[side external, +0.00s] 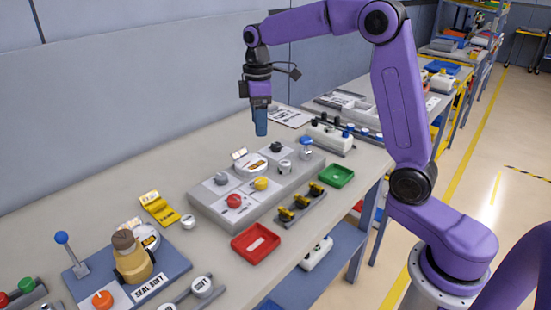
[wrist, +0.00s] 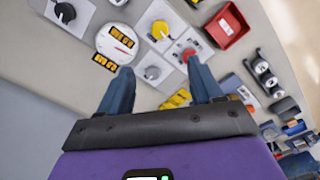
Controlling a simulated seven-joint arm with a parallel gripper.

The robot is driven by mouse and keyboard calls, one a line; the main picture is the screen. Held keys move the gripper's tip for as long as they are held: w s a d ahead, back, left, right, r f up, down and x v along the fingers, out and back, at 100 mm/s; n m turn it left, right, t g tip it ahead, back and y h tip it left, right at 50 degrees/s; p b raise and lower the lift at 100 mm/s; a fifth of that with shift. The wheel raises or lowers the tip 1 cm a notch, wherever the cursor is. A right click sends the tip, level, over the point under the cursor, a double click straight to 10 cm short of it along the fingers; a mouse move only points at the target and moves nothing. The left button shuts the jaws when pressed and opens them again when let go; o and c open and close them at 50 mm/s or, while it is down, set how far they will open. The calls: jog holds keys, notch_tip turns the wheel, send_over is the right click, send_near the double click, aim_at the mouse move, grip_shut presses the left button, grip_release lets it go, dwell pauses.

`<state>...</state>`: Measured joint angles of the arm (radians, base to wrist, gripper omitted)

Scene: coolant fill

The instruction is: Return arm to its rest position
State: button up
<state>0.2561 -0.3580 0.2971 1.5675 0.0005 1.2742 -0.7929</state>
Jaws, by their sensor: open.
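My gripper (side external: 261,122) hangs from my purple arm, pointing down, above the back of the grey control panel (side external: 200,212). In the wrist view my gripper's two blue fingers (wrist: 163,92) are spread apart with nothing between them. The panel carries a red knob (side external: 234,201), a yellow knob (side external: 261,183), a black knob (side external: 276,147) and a round white gauge (side external: 251,166). The fingers are clear of the panel and touch nothing that I can see.
A red tray (side external: 256,243) and a green tray (side external: 337,175) sit along the bench's front edge. A rack with yellow-topped pieces (side external: 301,202) lies between them. The grey wall (side external: 120,100) rises behind the bench.

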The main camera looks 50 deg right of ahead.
jog(key=s+a+f+n, duration=0.1)
jog(key=s+a, duration=0.3)
jog(key=s, duration=0.4)
jog(key=s+a+f, duration=0.1)
jog(key=s+a, duration=0.3)
jog(key=s, duration=0.5)
jog(key=s+d+f, duration=0.1)
jog(key=s+f, duration=0.1)
jog(key=s, duration=0.6)
jog(key=s+d+f+n, duration=0.1)
jog(key=s+d+f, duration=0.1)
jog(key=s, duration=0.7)
jog(key=shift+f, duration=0.45)
